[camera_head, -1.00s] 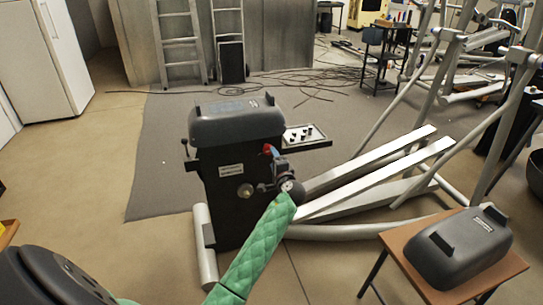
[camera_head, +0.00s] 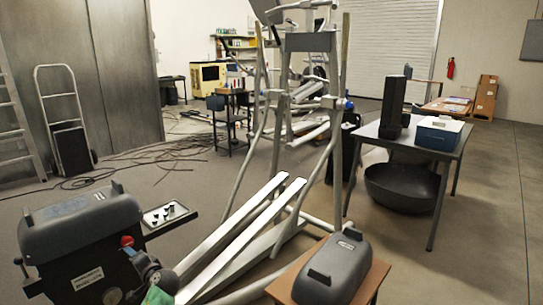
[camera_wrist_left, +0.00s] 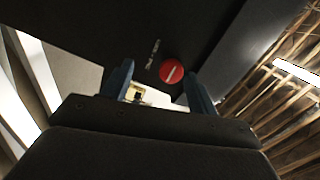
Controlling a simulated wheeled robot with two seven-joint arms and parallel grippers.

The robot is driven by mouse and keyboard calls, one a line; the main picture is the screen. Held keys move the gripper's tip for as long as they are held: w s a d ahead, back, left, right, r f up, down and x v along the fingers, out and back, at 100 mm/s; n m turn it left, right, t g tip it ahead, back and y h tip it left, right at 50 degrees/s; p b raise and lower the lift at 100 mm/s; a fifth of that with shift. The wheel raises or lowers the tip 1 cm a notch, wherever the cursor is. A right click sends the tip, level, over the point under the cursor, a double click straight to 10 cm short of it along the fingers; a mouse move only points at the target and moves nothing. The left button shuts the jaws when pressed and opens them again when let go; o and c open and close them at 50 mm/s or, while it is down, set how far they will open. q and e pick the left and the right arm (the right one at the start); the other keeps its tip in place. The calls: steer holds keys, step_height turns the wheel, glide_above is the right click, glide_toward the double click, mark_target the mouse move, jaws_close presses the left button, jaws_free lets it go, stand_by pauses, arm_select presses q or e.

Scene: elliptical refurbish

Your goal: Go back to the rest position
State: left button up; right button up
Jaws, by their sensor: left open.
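My left gripper (camera_head: 133,251) is at the lower left of the head view, beside the dark housing of the elliptical machine (camera_head: 90,272). A green sleeve (camera_head: 158,297) covers my arm behind it. In the left wrist view, my left gripper's (camera_wrist_left: 159,78) two blue fingers stand apart with nothing held between them. A red round knob (camera_wrist_left: 171,72) with a white line shows between the fingers, on a dark panel. I cannot tell whether the fingers touch the panel. The red knob also shows in the head view (camera_head: 127,241). My right gripper is out of view.
A grey cover (camera_head: 333,268) lies on a small wooden table at the bottom. A small tray (camera_head: 168,217) sticks out from the machine. A grey table (camera_head: 385,132) holds a blue box (camera_head: 438,133). Cables (camera_head: 170,155) lie on the floor. Floor at the right is clear.

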arm_select(q)
steer(key=s+d+r+n+g+h+p, duration=0.1)
steer(key=s+d+n+h+p, duration=0.15)
steer(key=s+d+h, duration=0.65)
steer(key=s+d+r+n+g+h+p, duration=0.15)
steer(key=s+d+p, duration=0.25)
steer(key=s+d, duration=0.65)
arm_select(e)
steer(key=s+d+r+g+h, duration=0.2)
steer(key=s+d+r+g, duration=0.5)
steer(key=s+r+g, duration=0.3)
arm_select(q)
steer(key=s+d+g+h+p, duration=0.1)
steer(key=s+d+p, duration=0.3)
steer(key=s, duration=0.5)
steer(key=s+d+r+m+g+h+p, duration=0.1)
steer(key=s+d+p, duration=0.4)
steer(key=s, duration=0.5)
steer(key=s+d+g+h+p, duration=0.2)
steer(key=s+d+p, duration=0.3)
steer(key=s, duration=0.5)
steer(key=shift+s+d+r+g+h+p, duration=0.15)
steer(key=shift+s+r+g+h+p, duration=0.15)
steer(key=shift+g, duration=0.45)
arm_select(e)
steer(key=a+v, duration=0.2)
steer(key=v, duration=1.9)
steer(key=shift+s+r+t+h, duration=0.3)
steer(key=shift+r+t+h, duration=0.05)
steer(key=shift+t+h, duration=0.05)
